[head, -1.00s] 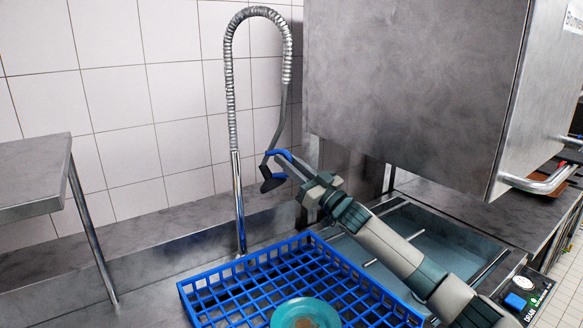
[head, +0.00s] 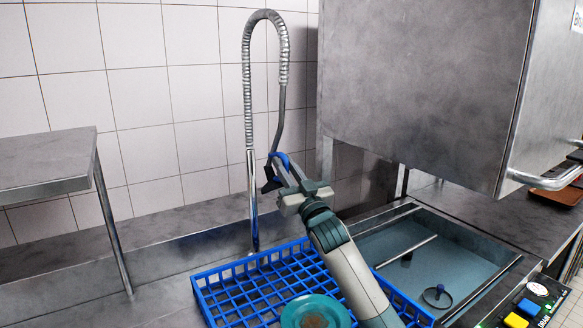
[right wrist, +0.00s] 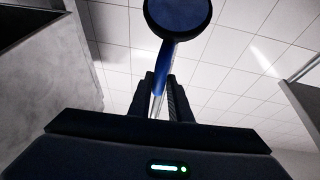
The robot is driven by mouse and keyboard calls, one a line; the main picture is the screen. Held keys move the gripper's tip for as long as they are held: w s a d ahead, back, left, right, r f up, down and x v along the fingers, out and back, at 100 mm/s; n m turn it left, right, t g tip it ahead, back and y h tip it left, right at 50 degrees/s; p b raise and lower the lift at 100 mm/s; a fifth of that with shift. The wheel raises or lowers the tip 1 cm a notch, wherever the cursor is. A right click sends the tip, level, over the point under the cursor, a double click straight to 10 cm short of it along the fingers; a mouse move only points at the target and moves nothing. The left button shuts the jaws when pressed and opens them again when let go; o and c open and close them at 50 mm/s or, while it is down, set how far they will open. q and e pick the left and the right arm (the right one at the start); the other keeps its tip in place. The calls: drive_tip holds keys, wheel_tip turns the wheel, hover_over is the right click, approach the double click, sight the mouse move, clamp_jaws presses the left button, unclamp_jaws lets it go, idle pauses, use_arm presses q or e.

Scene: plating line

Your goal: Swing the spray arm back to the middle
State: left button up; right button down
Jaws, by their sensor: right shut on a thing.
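The spray arm (head: 249,110) is a tall steel riser with a ribbed hose arched over its top. Its spray head (head: 270,178), dark with a blue handle, hangs at the hose's end just right of the riser. My right gripper (head: 279,180) is shut on the spray head's handle. In the right wrist view the round, dark blue spray head (right wrist: 178,14) stands beyond the jaws, with its blue stem running down between the fingers (right wrist: 160,95). My left gripper is in neither view.
A blue dish rack (head: 230,290) holding a teal plate (head: 312,312) stands below. A basin of water (head: 420,258) lies to the right, with a small dark round item (head: 437,295) in it. The steel dishwasher hood (head: 420,90) hangs at upper right. A steel shelf (head: 45,165) juts in at left.

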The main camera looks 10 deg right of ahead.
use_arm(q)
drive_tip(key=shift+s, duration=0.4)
use_arm(e)
drive_tip(key=shift+s+a+r, duration=0.2)
drive_tip(key=shift+a, duration=0.2)
drive_tip(key=shift+s+a+r, duration=0.15)
drive_tip(key=shift+s+a, duration=0.05)
drive_tip(key=shift+a, duration=0.15)
drive_tip(key=c, duration=1.7)
unclamp_jaws()
drive_tip(key=shift+f, duration=0.1)
drive_tip(key=shift+c, duration=0.2)
drive_tip(key=shift+w+f, duration=0.1)
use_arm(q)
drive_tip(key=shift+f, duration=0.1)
use_arm(e)
drive_tip(key=shift+f, duration=0.15)
